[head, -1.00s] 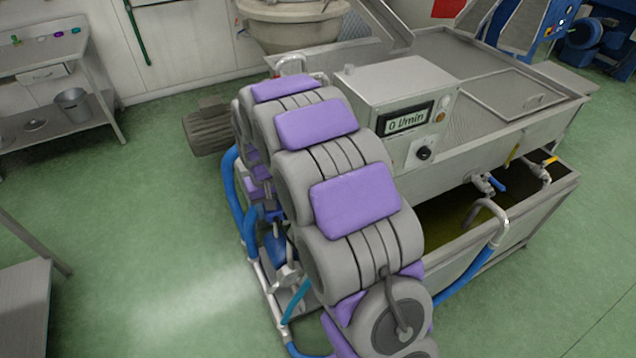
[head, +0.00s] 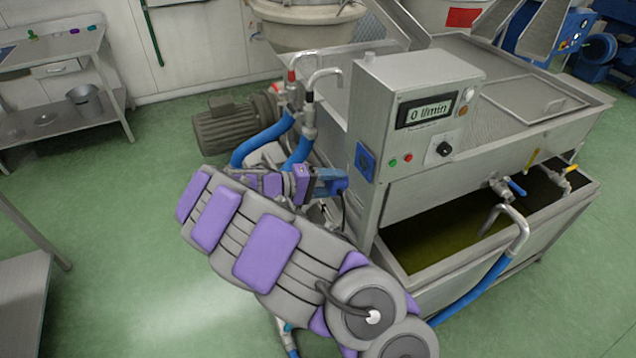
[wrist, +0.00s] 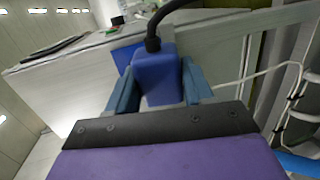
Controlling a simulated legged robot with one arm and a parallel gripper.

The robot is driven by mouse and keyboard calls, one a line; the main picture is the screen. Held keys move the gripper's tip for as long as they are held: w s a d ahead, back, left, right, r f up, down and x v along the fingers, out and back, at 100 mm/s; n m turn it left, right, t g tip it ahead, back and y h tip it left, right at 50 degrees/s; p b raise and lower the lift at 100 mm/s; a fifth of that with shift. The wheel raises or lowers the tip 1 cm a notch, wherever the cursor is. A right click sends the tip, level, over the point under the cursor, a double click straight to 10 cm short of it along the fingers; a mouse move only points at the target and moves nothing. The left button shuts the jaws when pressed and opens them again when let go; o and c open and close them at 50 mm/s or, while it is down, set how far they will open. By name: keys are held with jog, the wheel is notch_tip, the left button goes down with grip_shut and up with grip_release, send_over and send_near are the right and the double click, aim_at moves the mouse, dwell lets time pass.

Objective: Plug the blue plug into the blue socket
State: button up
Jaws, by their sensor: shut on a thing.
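My gripper (head: 330,183) is shut on the blue plug (head: 340,187), which has a dark cable. In the wrist view the plug (wrist: 157,75) sits between the two blue fingers of my gripper (wrist: 160,88), with the black cable leaving its top. The blue socket (head: 365,161) is on the left side face of the grey control box. The plug is just left of and below the socket in the head view. In the wrist view a blue patch (wrist: 123,56), likely the socket, shows partly behind the plug. Whether they touch I cannot tell.
The control box (head: 418,88) has a display reading 0 l/min, buttons and a knob. Blue hoses (head: 262,142) and a pump motor (head: 232,124) stand behind my arm. A metal tank (head: 470,215) holds liquid at right. Green floor is clear at left.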

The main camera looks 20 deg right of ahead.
jog(key=shift+w+d+r+n+t+h+b, duration=0.3)
jog(key=shift+w+t+h, duration=0.1)
jog(key=shift+w+h, duration=0.15)
jog(key=shift+w+d+r+n+t+h+b, duration=0.3)
jog(key=shift+w+t+h, duration=0.15)
jog(key=shift+h, duration=0.2)
jog(key=shift+w+d+r, duration=0.1)
jog(key=shift+d+r, duration=0.05)
jog(key=shift+d, duration=0.9)
jog(key=shift+d, duration=0.1)
jog(key=shift+d, duration=1.05)
jog(key=shift+a, duration=0.35)
jog(key=shift+d+b, duration=0.2)
jog(key=shift+b, duration=0.15)
